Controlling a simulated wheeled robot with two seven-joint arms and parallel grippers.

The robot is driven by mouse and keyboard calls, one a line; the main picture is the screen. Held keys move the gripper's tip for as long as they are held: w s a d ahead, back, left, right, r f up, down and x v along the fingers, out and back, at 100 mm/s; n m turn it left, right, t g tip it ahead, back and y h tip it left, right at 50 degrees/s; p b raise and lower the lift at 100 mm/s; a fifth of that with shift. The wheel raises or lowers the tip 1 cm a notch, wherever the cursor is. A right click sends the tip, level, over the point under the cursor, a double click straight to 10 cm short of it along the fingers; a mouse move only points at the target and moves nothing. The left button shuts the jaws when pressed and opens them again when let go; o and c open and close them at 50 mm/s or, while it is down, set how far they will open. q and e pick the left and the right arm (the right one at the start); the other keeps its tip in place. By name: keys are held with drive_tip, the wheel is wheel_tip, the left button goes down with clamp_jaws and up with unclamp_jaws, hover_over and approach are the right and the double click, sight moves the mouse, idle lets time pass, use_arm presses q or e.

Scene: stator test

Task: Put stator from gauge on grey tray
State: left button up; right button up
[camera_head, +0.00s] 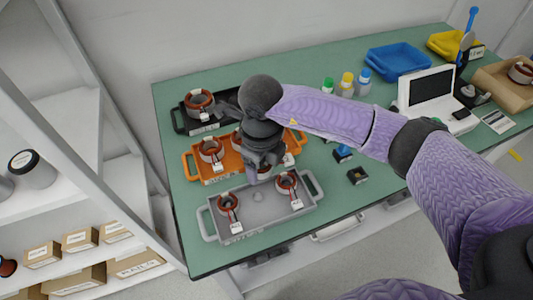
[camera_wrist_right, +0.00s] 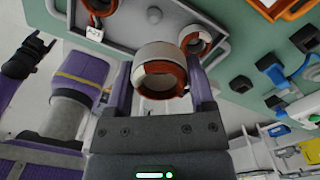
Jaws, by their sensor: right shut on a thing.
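My right gripper (camera_head: 262,176) hangs over the grey tray (camera_head: 255,222) in the head view. In the right wrist view its two purple fingers are shut on a stator (camera_wrist_right: 160,72), a white ring with copper-brown windings. The held stator is mostly hidden by the gripper in the head view. The grey tray holds one stator at its left (camera_head: 228,203) and one at its right (camera_head: 286,184), each with a white tag. The tray's middle is bare. In the right wrist view a dark claw-like shape (camera_wrist_right: 28,55), perhaps my left gripper, shows at the left; its jaws are unclear.
Behind the grey tray are an orange tray (camera_head: 190,169) with several stators and a black tray (camera_head: 178,122) with one. Bottles, a blue bin (camera_head: 398,59), a white device with a dark screen (camera_head: 430,88) and a small dark block (camera_head: 357,175) stand right on the green table (camera_head: 300,232).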

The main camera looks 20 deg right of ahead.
sight(257, 194)
drive_tip(key=m+p, duration=0.1)
drive_tip(key=m, duration=0.4)
drive_tip(key=f+m+p, duration=0.1)
drive_tip(key=m, duration=0.4)
drive_tip(key=a+m+p, duration=0.1)
drive_tip(key=m, duration=0.4)
drive_tip(key=shift+f+p, duration=0.3)
drive_tip(key=shift+p, duration=0.05)
use_arm(q)
wheel_tip(257, 194, up, 4)
drive_tip(key=w+r, duration=0.1)
drive_tip(key=w, duration=0.1)
use_arm(e)
drive_tip(key=shift+s+f+m, duration=0.1)
drive_tip(key=shift+f+m, duration=0.2)
drive_tip(key=shift+m, duration=0.9)
wheel_tip(257, 194, down, 4)
drive_tip(key=b, duration=0.4)
drive_tip(key=shift+f, duration=0.5)
use_arm(q)
drive_tip(key=f, duration=0.2)
drive_tip(key=s+f, duration=0.1)
drive_tip(key=f, duration=0.2)
drive_tip(key=shift+d, duration=0.15)
drive_tip(key=shift+s, duration=0.1)
drive_tip(key=shift+s+d+f+b, duration=0.1)
drive_tip(key=shift+f+b, duration=0.5)
drive_tip(key=shift+b, duration=0.25)
use_arm(e)
drive_tip(key=shift+f, duration=0.9)
